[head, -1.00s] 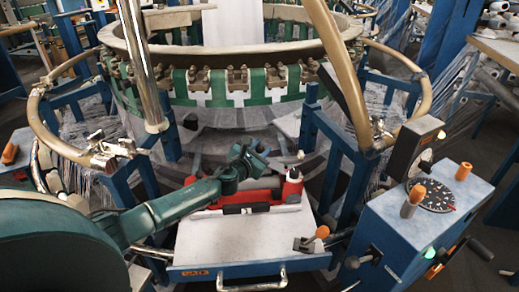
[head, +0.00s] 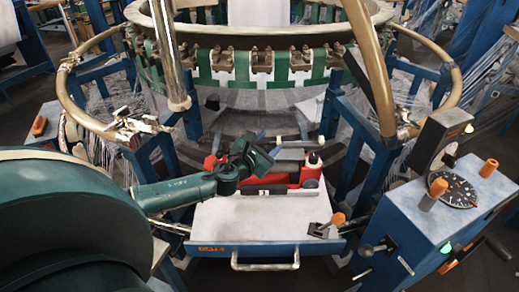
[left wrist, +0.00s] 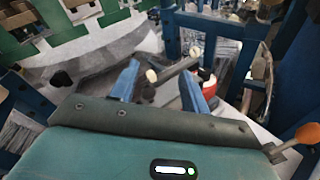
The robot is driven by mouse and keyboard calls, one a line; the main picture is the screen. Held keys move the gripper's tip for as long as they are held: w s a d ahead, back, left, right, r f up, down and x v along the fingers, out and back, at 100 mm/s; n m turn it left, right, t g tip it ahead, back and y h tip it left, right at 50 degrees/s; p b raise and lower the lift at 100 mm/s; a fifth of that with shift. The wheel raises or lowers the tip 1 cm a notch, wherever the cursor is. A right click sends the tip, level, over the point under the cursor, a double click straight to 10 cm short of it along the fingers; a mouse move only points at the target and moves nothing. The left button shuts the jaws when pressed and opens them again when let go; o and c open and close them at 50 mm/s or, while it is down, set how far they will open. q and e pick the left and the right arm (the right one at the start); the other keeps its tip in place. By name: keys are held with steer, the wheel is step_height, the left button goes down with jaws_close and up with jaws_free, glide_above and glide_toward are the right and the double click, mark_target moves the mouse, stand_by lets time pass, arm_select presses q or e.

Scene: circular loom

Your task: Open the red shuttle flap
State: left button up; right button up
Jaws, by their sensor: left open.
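The red shuttle (head: 306,174) lies across the back of a white-topped tray, with a black cap at its right and a dark strip along its front. Behind it is a grey bar (head: 294,144) with pale knobs. I cannot tell which part is the flap. My left gripper (head: 268,150) is over the left part of the shuttle and hides some of it. In the left wrist view, its two blue fingers (left wrist: 160,80) are apart, with the grey bar (left wrist: 182,66) showing between and beyond them. A red part (left wrist: 208,88) of the shuttle shows past the right finger. My right gripper is not seen.
The white-topped tray (head: 235,222) has bare room in front and a small orange-knobbed lever (head: 337,219) at its right. A blue control box (head: 432,222) stands at the right. The loom ring (head: 260,38) and tan curved rails (head: 82,50) surround the back.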

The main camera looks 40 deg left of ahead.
arm_select(q)
steer(key=s, duration=0.4)
steer(key=shift+s+d+r, duration=0.15)
steer(key=shift+s+r, duration=0.2)
steer(key=shift+s, duration=0.05)
